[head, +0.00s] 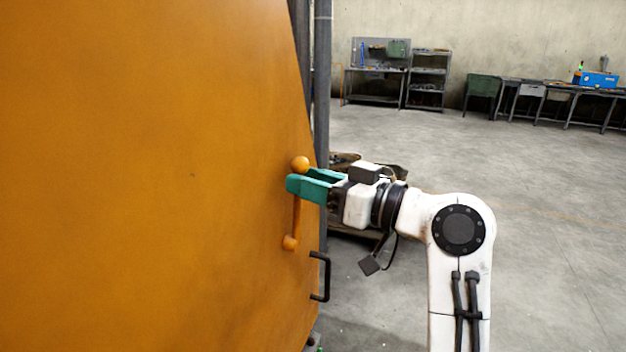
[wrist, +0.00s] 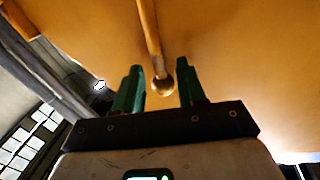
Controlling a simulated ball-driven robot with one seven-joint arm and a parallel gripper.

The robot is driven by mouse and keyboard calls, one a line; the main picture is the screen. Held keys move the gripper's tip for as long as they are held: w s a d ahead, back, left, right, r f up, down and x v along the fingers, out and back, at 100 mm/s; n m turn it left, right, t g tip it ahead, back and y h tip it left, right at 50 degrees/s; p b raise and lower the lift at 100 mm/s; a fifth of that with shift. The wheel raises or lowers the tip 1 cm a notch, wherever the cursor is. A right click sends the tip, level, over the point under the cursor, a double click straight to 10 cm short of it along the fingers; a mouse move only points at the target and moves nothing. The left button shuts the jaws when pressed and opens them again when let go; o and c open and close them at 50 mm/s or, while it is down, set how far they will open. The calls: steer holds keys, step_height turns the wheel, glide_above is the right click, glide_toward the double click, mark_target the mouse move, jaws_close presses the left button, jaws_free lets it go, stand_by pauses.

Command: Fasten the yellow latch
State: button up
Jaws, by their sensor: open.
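The yellow latch (head: 297,208) is an orange-yellow bar on the large orange panel. It stands nearly upright, with a round knob (head: 300,163) at its upper end and another round end (head: 290,242) below. My gripper (head: 300,178) reaches in from the right at the latch's upper part, its teal fingers open. In the wrist view, the latch bar (wrist: 149,28) runs down to a ball end that appears between the two open fingers (wrist: 158,66). Gaps show on both sides of the ball, and I cannot tell whether either finger touches. Part of the upper bar is hidden behind a finger in the head view.
The orange panel (head: 150,180) fills the left side. A black handle (head: 320,277) sits below the latch near the panel's right edge. A dark post (head: 322,80) stands behind that edge. The concrete floor (head: 560,230) to the right is clear, with workbenches (head: 375,75) far back.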

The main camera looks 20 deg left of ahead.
jaws_close()
